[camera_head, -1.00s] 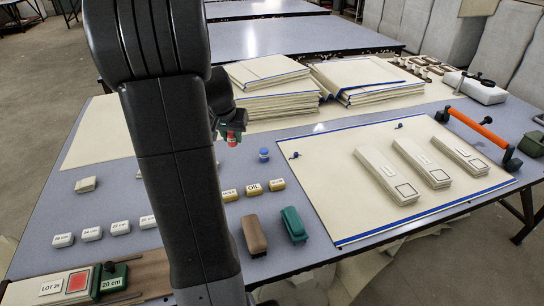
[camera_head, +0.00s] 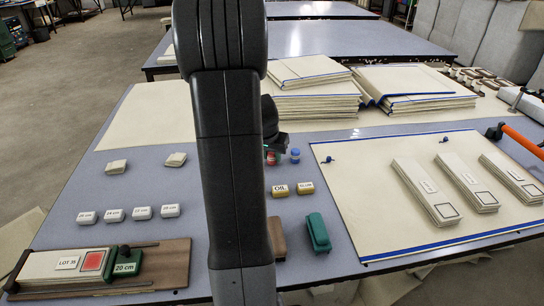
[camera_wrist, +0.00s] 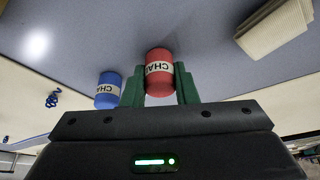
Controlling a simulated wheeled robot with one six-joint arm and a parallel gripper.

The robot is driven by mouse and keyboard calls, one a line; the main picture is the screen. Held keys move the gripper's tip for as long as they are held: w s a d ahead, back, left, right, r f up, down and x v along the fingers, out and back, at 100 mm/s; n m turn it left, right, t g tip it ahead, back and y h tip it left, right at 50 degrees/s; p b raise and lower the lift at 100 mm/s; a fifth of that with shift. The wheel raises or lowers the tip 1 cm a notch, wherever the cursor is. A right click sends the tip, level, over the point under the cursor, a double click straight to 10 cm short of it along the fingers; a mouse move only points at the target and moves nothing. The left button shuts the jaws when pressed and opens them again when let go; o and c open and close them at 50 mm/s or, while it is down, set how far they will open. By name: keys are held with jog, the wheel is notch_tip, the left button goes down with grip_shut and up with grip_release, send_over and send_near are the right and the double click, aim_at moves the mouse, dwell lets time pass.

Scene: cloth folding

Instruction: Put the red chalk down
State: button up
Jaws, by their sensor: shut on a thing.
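The red chalk (camera_wrist: 159,72) is a short red cylinder with a white label. In the wrist view it sits between the green fingers of my gripper (camera_wrist: 159,85), which are shut on it. In the head view the red chalk (camera_head: 271,158) shows only in part beside my dark arm, at about the height of the tabletop. I cannot tell whether it touches the table. A blue chalk (camera_head: 295,155) stands close to its right on the table, and it shows in the wrist view (camera_wrist: 108,88) beside my left finger.
A cream cloth with blue edges (camera_head: 370,215) lies to the right, with cloth stacks (camera_head: 315,100) behind. White labelled blocks (camera_head: 113,215) are at left.

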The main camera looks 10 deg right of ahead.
jog(key=shift+f, duration=0.2)
jog(key=o, duration=0.9)
jog(key=shift+o, duration=0.2)
jog(key=shift+r, duration=0.1)
jog(key=shift+s+r, duration=0.1)
jog(key=shift+r, duration=0.4)
jog(key=p+v, duration=0.2)
jog(key=v, duration=0.9)
jog(key=shift+s+a, duration=0.1)
jog(key=shift+s, duration=0.05)
